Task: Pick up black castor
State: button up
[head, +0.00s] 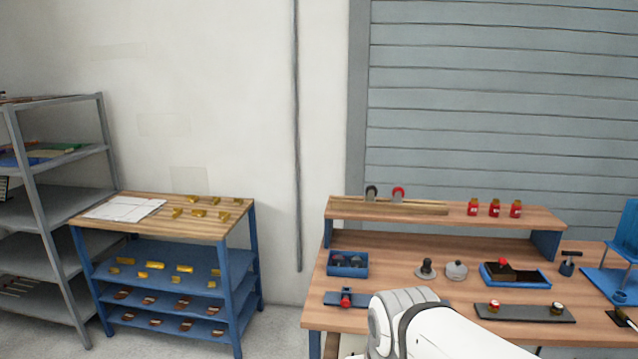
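A small black wheel-like item (371,192), which looks like the black castor, stands on the raised wooden shelf (520,216) of the workbench, near its left end. A similar red-wheeled item (398,193) stands just to its right, with a small gap. Only part of my white arm shows, low in the head view in front of the bench. My gripper is not in view.
Below the shelf, the bench (400,258) holds a blue bin (347,264) with dark round items, two grey knobbed parts and a blue tray (515,276).

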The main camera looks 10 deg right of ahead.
aim_at(371, 190)
jog(key=z, duration=0.05)
jog(key=i, duration=1.45)
jog(key=z, duration=0.4)
jog(key=k, duration=0.8)
jog(key=z, duration=0.25)
jog(key=i, duration=0.85)
jog(key=u, duration=0.1)
